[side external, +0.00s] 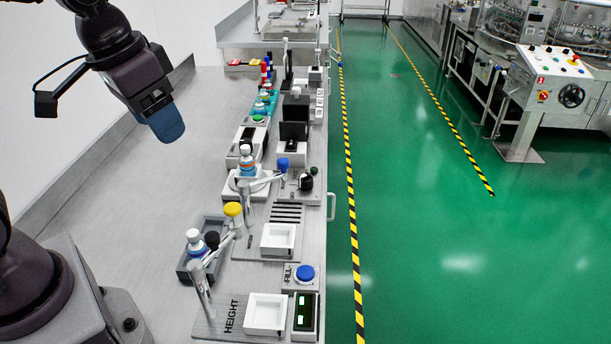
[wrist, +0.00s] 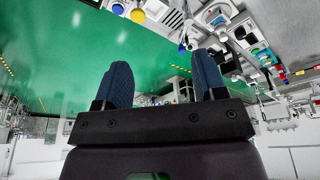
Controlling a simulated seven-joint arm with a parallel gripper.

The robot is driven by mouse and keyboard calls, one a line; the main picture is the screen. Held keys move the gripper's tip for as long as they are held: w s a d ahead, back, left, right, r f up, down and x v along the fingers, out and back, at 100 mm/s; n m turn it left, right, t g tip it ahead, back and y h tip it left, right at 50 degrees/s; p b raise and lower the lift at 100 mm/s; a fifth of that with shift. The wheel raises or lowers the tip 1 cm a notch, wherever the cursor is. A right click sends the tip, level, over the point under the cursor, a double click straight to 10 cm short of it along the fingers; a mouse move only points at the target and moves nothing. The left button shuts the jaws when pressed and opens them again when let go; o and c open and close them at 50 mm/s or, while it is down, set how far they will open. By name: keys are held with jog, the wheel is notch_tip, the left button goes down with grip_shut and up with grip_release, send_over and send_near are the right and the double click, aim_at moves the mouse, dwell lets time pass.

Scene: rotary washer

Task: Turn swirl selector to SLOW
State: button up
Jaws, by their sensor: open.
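A small grey panel (side external: 291,190) with a black knob (side external: 306,182) stands on the bench at mid-length. The knob may be the swirl selector, but its lettering and setting are too small to read. My gripper (side external: 166,125) hangs high above the left part of the bench, well apart from the panel and touching nothing. In the wrist view my gripper (wrist: 163,75) shows two blue fingers spread wide with nothing between them. The wrist view is tilted and shows no readable selector.
A blue-topped lever (side external: 283,163) and a bottle on a round stand (side external: 247,170) are close to the panel. A yellow-topped lever (side external: 233,210), a blue button (side external: 304,273) and a HEIGHT station (side external: 232,316) are nearer. The bench's left side (side external: 130,200) is clear.

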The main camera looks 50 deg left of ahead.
jog(key=w+a+f+g, duration=0.1)
jog(key=w+a+f, duration=0.15)
jog(key=w, duration=0.55)
jog(key=w+a+f+g, duration=0.1)
jog(key=w+f+g, duration=0.15)
jog(key=w, duration=0.55)
jog(key=n+h, duration=0.1)
jog(key=n, duration=0.1)
send_near(305, 174)
jog(key=shift+t, duration=0.25)
jog(key=f, duration=1)
jog(key=shift+s+d+f, duration=0.15)
jog(key=shift+d+f, duration=0.05)
jog(key=shift+d, duration=0.2)
jog(key=c, duration=0.9)
